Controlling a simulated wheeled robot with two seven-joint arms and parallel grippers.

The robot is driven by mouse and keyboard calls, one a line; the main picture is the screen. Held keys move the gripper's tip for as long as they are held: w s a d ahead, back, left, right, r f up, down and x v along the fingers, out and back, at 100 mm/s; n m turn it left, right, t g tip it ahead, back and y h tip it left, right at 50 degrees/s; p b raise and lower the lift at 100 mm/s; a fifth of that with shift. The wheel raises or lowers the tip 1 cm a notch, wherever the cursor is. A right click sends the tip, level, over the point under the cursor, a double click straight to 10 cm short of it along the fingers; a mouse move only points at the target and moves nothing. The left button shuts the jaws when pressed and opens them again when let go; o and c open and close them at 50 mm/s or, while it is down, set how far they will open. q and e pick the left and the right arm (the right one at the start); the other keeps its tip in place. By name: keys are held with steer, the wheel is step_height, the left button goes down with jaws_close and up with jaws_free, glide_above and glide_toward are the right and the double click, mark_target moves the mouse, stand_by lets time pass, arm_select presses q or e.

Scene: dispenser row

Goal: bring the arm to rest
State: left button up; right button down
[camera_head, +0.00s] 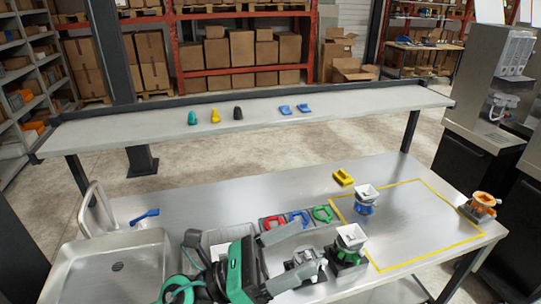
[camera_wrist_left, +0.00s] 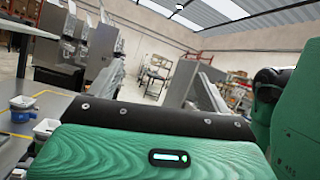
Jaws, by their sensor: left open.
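My left gripper (camera_head: 312,246) shows in the head view above the front middle of the steel table (camera_head: 180,200). Its grey fingers are apart and point right from the green and dark wrist. Nothing is seen held between them, though a dark grey object (camera_head: 303,264) lies beneath or behind and is partly hidden. A dispenser with a white top and green base (camera_head: 347,250) stands just right of the fingertips. The left wrist view shows mostly my own green arm housing and the room. My right gripper is not in view.
A blue dispenser with a white top (camera_head: 365,203) and a yellow part (camera_head: 343,177) are by the yellow-outlined area, with an orange dispenser (camera_head: 481,207) at its right. Red, blue and green clips (camera_head: 322,214) lie behind the gripper. A sink (camera_head: 110,270) is left; a raised shelf (camera_head: 360,103) stands behind.

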arm_select(q)
steer(key=w+a+f+n+t+y, duration=0.1)
steer(key=w+a+n+t+y, duration=0.25)
steer(key=n+t, duration=0.35)
steer(key=w+a+f+n+t+y, duration=0.15)
steer(key=a+n+t+y, duration=0.3)
steer(key=n, duration=0.55)
steer(key=w+a+n+t+y, duration=0.3)
steer(key=a+n+t+y, duration=0.15)
steer(key=n, duration=0.35)
steer(key=s+a+f+n+g+y, duration=0.1)
steer(key=a+f+n+g+y, duration=0.2)
steer(key=a+f+n+y, duration=0.35)
steer(key=a+f+n+g+y, duration=0.2)
steer(key=a+f+n+y, duration=0.15)
steer(key=f+n, duration=0.5)
steer(key=s+a+f+n+g, duration=0.2)
steer(key=s+f+n+g, duration=0.3)
steer(key=s+f, duration=0.4)
steer(key=s+a+f+n+g, duration=0.2)
steer(key=s+f+g, duration=0.55)
steer(key=s, duration=0.35)
step_height(320, 180, down, 31)
steer(key=s+a+f+g+b, duration=0.1)
steer(key=s+a+f+g, duration=0.1)
steer(key=s+f, duration=1.7)
step_height(320, 180, down, 2)
steer(key=shift+s+a+f, duration=0.1)
steer(key=shift+s+a, duration=0.15)
steer(key=shift+a, duration=0.25)
